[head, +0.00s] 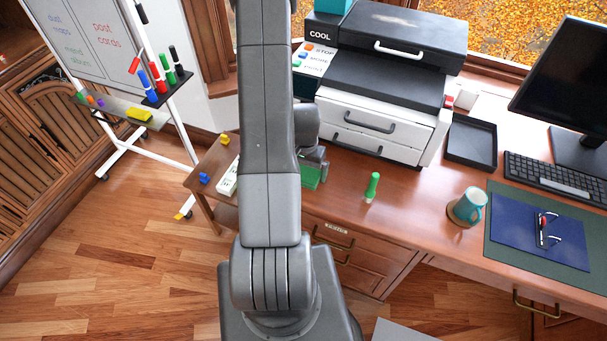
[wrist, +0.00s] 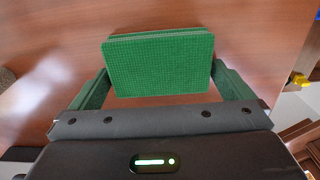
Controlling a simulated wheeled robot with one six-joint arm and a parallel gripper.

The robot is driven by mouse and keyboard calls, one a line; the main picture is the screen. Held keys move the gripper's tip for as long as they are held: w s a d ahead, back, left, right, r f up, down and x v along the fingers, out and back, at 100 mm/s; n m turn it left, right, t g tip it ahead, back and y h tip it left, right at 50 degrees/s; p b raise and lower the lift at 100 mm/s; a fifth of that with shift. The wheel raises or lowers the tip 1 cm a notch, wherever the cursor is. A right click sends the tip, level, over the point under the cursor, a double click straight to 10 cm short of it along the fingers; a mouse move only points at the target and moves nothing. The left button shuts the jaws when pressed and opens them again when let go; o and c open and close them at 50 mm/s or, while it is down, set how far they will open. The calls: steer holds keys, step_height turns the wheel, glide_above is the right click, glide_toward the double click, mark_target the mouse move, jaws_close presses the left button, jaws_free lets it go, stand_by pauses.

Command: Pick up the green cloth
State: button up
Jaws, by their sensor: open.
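The green cloth (wrist: 160,66) is a folded, textured rectangle on the brown wooden desk top, in the upper middle of the wrist view. My gripper (wrist: 160,74) is open, with one finger at the left side of the cloth and one at the right. The cloth lies between the fingers; I cannot tell whether either touches it. In the head view, part of the green cloth (head: 311,176) shows just right of my arm, and my arm hides the rest. My gripper is mostly hidden there too.
A white and black printer (head: 372,115) stands behind the cloth. A green stamp-like object (head: 372,187) and a teal mug (head: 467,207) stand to the right on the desk (head: 410,205). A whiteboard stand (head: 125,80) with markers is at the left.

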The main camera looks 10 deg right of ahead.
mark_target(304, 170)
steer(key=c, duration=0.8)
steer(key=shift+o, duration=0.2)
step_height(304, 170, up, 9)
steer(key=shift+r+b, duration=0.1)
steer(key=shift+b, duration=0.55)
steer(key=shift+w+a+r, duration=0.1)
steer(key=shift+w+r, duration=0.05)
steer(key=shift+r, duration=0.05)
steer(key=w+a+f+n, duration=0.1)
steer(key=w+a+n, duration=0.1)
steer(key=w+a, duration=0.1)
steer(key=w+a+f+n, duration=0.2)
steer(key=a, duration=0.3)
steer(key=w+a+f+n, duration=0.2)
steer(key=w+a, duration=0.1)
steer(key=a, duration=0.1)
steer(key=shift+w+a+f+n, duration=0.1)
steer(key=shift+w+a+n, duration=0.2)
steer(key=shift+a+n, duration=0.1)
